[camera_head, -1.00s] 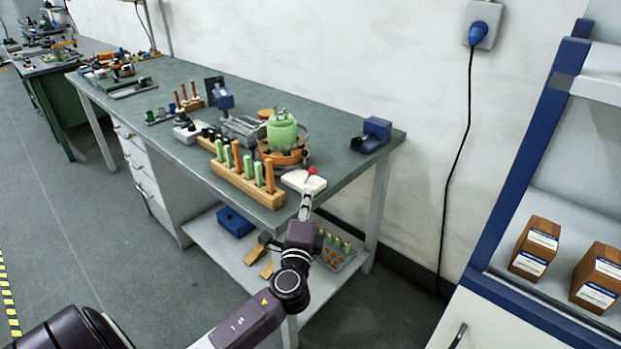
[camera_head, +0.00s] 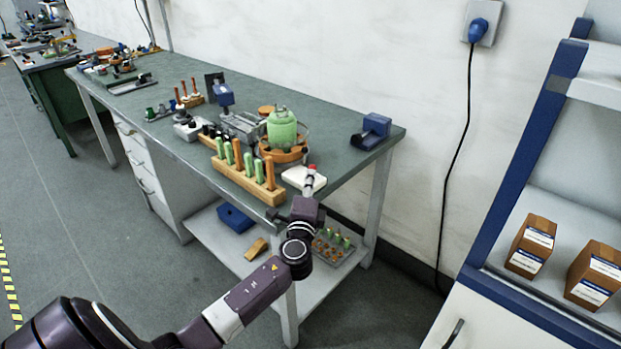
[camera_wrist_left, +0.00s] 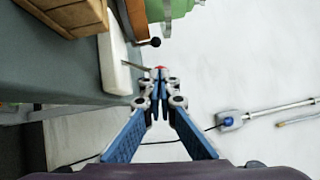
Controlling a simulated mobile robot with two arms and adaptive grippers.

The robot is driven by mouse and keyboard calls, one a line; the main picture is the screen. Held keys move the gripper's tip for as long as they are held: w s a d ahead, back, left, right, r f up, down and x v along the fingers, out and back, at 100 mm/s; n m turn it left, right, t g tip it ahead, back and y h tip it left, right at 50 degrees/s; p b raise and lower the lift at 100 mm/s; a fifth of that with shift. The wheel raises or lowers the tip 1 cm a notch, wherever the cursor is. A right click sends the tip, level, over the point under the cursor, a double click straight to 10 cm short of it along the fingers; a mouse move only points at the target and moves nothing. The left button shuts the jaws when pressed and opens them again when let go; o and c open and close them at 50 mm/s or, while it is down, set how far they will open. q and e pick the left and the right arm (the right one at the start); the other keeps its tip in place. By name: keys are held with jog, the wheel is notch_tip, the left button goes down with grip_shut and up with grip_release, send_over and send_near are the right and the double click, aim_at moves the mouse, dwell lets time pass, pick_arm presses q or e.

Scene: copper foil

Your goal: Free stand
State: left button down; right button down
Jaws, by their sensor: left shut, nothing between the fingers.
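A wooden peg stand (camera_head: 240,180) with green and orange pegs is on the workbench near its front edge. A wooden block edge (camera_wrist_left: 70,15) shows at the top left of the left wrist view. A small white block (camera_head: 296,178) lies right of the stand; it also shows in the left wrist view (camera_wrist_left: 113,65). A red tip (camera_head: 312,167) shows just beyond my left gripper (camera_head: 308,186). In the left wrist view my left gripper (camera_wrist_left: 160,92) is shut and empty, beside the white block. I cannot tell whether it touches the red tip. My right gripper is out of view.
A green canister (camera_head: 282,130) on a round wooden base stands behind the peg stand. A blue device (camera_head: 371,132) is near the bench's right end. The lower shelf holds a blue bin (camera_head: 235,218) and a peg tray (camera_head: 334,246). A blue-framed rack with boxes (camera_head: 531,247) is at right.

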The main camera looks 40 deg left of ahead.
pick_arm(q)
jog(key=shift+a+r+n+g+p, duration=0.5)
jog(key=shift+n+p, duration=0.2)
jog(key=shift+p, duration=0.8)
jog(key=a+n+h+p, duration=0.1)
jog(key=p, duration=0.2)
jog(key=a+n+g+h+p, duration=0.1)
jog(key=p, duration=0.2)
jog(key=a+r+n+g+p, duration=0.1)
jog(key=n+p, duration=0.1)
jog(key=p, duration=0.2)
jog(key=shift+w+a+h, duration=0.25)
jog(key=shift+a+h, duration=0.1)
jog(key=shift+h, duration=0.05)
jog(key=shift+r, duration=0.1)
